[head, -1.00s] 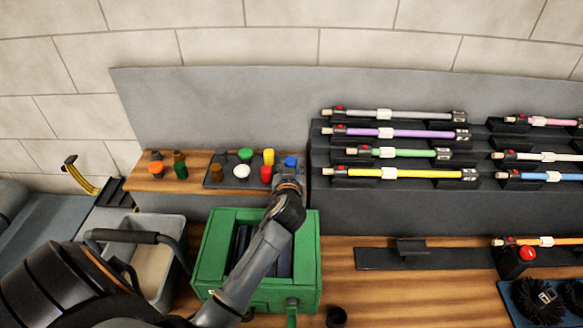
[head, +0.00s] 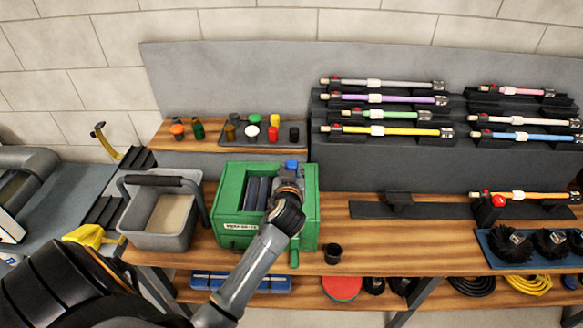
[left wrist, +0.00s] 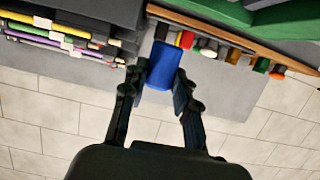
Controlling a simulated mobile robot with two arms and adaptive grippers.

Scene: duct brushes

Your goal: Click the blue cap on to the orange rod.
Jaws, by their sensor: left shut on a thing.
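The blue cap (head: 291,165) is held upright in my left gripper (head: 289,175), above the right side of the green box. In the left wrist view the blue cap (left wrist: 162,66) sits between the two fingers of my left gripper (left wrist: 160,84), which are shut on it. The orange rod (head: 530,195) lies level at the far right of the bench, well away from the cap. A black block with a red knob (head: 498,200) stands at its left end. My right gripper does not show.
A green box (head: 230,200) and a grey bucket (head: 160,237) stand on the bench. Several other caps stand on the wooden shelf (head: 220,148) behind. A rack (head: 390,148) of coloured rods is at the back right. A small black cup (head: 333,253) is near the front edge.

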